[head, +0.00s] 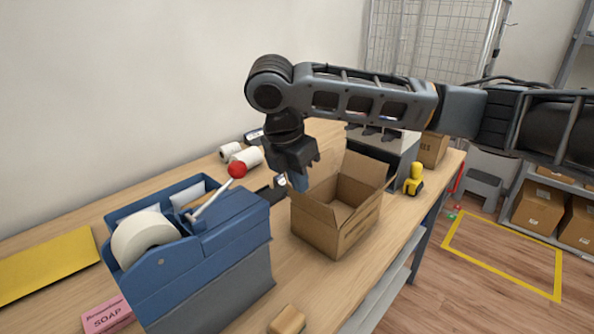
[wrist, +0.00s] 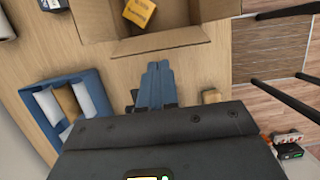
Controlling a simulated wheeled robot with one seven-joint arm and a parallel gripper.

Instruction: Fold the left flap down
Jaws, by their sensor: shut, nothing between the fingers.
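An open cardboard box (head: 338,236) stands on the counter in the head view. One flap (head: 366,168) stands up at its far right side. In the wrist view the box (wrist: 225,30) fills the top, with an orange-yellow packet (wrist: 139,12) inside. A cardboard panel (wrist: 145,43) lies along its near edge; I cannot tell whether this is the left flap or the wall. My gripper (head: 300,184) points down at the box's left side in the head view. Its blue fingers (wrist: 160,68) are shut and empty, close to that panel; contact is unclear.
A blue dispenser (head: 225,232) with a white roll and red-knobbed lever (head: 237,170) stands left of the box. White rolls (head: 246,158) lie behind. A yellow tool (head: 414,180) and a tan block (head: 287,320) are near the counter's front edge.

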